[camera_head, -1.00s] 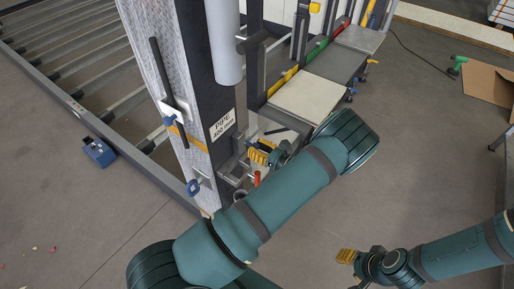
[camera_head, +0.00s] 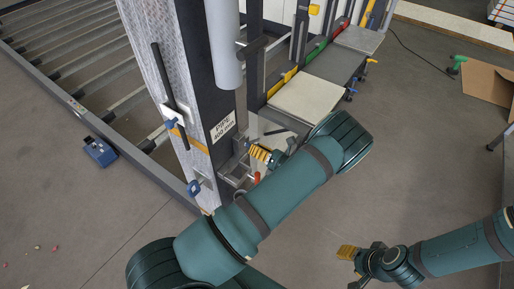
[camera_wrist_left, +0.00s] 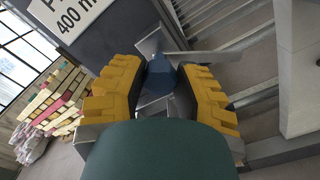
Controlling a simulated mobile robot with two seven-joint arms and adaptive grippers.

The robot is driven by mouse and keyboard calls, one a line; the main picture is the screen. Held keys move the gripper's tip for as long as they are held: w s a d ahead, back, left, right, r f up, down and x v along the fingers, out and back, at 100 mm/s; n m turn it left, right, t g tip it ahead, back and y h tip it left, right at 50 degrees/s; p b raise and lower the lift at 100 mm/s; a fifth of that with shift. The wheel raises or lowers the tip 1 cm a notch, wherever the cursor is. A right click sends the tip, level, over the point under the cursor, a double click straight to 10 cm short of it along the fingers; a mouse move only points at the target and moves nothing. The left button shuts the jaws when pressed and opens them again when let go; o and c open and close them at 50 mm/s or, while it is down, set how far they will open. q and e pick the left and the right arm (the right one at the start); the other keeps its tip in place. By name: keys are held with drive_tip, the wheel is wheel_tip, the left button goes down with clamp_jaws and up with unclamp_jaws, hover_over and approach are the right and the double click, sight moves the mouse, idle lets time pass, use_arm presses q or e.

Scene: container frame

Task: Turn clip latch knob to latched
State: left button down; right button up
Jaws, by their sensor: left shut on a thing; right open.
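A blue knob (camera_wrist_left: 161,76) stands between the yellow fingers of my left gripper (camera_wrist_left: 163,92) in the left wrist view. The fingers are shut on it from both sides. Behind it is grey metal bracketry on the post. In the head view, my left gripper (camera_head: 259,153) is at the post's lower bracket, and the held knob is hidden there. The knob's exact turn angle cannot be told. My right gripper (camera_head: 348,252) is open and empty, low at the right, away from the post.
The dark post (camera_head: 207,90) carries a "PIPE 400 mm" label (camera_head: 222,126) and a grey pipe (camera_head: 224,45). Another blue knob (camera_head: 194,187) sits low on its left side. A roller frame (camera_head: 70,60) lies left. A pale board (camera_head: 307,98) is behind.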

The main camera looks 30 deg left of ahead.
use_arm(q)
drive_tip(key=m+p, duration=0.1)
drive_tip(key=m, duration=0.4)
drive_tip(key=shift+w+r+m, duration=0.1)
drive_tip(key=shift+m, duration=0.2)
drive_tip(key=m, duration=0.5)
drive_tip(key=shift+m, duration=0.4)
drive_tip(key=c, duration=0.6)
unclamp_jaws()
drive_tip(key=s+d, duration=0.1)
drive_tip(key=d, duration=1.1)
